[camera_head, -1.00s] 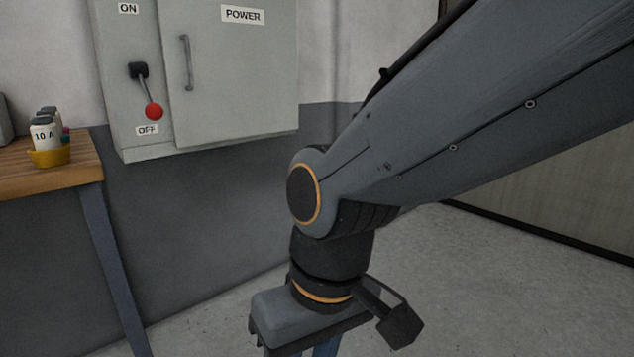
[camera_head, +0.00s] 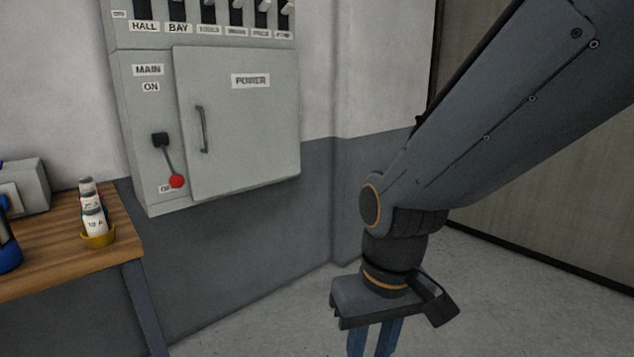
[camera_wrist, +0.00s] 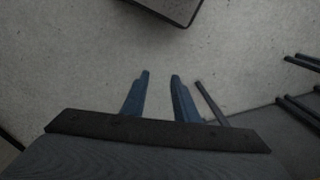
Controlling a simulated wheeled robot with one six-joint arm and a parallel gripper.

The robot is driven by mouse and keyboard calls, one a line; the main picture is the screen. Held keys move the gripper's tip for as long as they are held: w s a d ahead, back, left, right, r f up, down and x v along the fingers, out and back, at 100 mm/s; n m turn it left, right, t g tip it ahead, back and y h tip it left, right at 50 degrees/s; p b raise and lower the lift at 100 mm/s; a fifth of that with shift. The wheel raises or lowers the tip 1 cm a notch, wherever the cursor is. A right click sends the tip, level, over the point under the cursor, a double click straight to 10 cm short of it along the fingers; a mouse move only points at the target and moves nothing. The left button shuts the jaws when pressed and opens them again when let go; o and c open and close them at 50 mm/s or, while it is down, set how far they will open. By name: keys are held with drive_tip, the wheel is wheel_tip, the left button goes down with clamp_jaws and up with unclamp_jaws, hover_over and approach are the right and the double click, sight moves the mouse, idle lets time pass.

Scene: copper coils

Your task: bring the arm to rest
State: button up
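My arm (camera_head: 500,120) reaches down from the upper right in the head view, bent at the elbow, with the wrist pointing at the floor. My gripper (camera_head: 374,345) hangs over the floor, its fingertips cut off by the lower picture edge. In the wrist view my gripper (camera_wrist: 160,76) shows two blue fingers apart. Nothing is between them, only grey floor behind. The gripper is open and touches nothing that I can see.
A grey power cabinet (camera_head: 240,120) is on the wall, its red-knobbed lever (camera_head: 177,181) hanging down by the OFF label. A wooden bench (camera_head: 60,240) at left carries a yellow holder (camera_head: 98,238) with labelled pieces. Open floor (camera_head: 480,290) lies around my gripper.

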drive_tip(key=s+d+r+m+p, duration=0.2)
drive_tip(key=d+r+p, duration=0.9)
drive_tip(key=p, duration=0.7)
wheel_tip(320, 180, up, 4)
drive_tip(key=shift+s+d+f+m+h, duration=0.2)
drive_tip(key=shift+d+m+h, duration=0.2)
drive_tip(key=shift+m, duration=0.2)
drive_tip(key=shift+c, duration=0.3)
